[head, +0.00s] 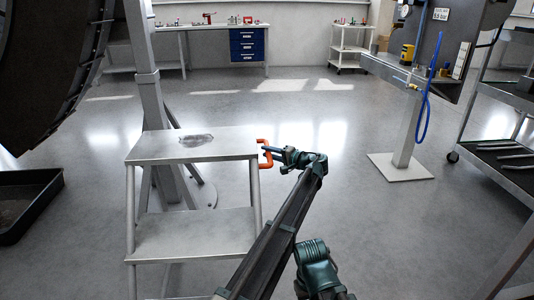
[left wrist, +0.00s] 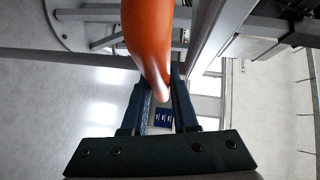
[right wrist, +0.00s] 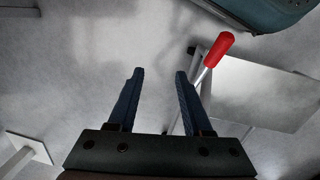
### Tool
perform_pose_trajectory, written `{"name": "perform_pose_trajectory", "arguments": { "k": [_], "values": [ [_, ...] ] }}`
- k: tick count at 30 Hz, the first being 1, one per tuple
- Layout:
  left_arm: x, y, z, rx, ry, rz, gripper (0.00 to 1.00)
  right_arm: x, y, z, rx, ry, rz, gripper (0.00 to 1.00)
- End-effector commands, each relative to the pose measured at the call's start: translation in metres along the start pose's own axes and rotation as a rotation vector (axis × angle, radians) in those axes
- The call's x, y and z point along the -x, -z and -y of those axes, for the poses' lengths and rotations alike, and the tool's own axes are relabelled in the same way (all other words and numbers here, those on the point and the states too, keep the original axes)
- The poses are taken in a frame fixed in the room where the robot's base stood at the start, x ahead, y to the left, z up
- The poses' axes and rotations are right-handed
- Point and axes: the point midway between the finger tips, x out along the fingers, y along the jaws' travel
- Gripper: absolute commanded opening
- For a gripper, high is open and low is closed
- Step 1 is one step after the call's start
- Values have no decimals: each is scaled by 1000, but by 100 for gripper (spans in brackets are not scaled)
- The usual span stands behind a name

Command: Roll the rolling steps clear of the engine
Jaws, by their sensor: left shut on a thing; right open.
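The rolling steps (head: 195,230) are a grey two-tread metal stool standing at left centre in the head view. An orange handle (head: 266,158) sticks out of the right side of their top tread. My left gripper (head: 271,150) reaches this handle from the right and is shut on it. In the left wrist view the orange handle (left wrist: 148,40) lies between the two dark fingers. My right gripper (right wrist: 160,85) is open and empty in its wrist view, with a red-tipped lever (right wrist: 220,48) just beyond its right finger.
The dark round engine casing (head: 50,75) hangs at upper left, beside a grey stand post (head: 150,100). A black tray (head: 25,205) lies on the floor at left. A post with a square foot (head: 400,168) and a shelf cart (head: 500,160) stand at right. The middle floor is open.

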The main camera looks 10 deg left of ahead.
Motion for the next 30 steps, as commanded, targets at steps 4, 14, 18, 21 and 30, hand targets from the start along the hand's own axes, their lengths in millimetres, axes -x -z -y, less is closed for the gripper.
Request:
{"name": "perform_pose_trajectory", "arguments": {
  "k": [4,14,18,21,30],
  "values": [
    [0,4,-1,0,-1,-8,40,0,0,0,0,0,0,50],
    [0,2,0,0,0,-3,57,0,0,0,0,0,0,50],
    [-3,-2,1,0,0,-2,57,0,0,0,0,0,0,50],
    [-10,-10,3,0,1,-2,57,0,0,0,0,0,0,50],
    [-51,-54,15,2,1,10,57,0,0,0,0,0,0,50]
  ]
}}
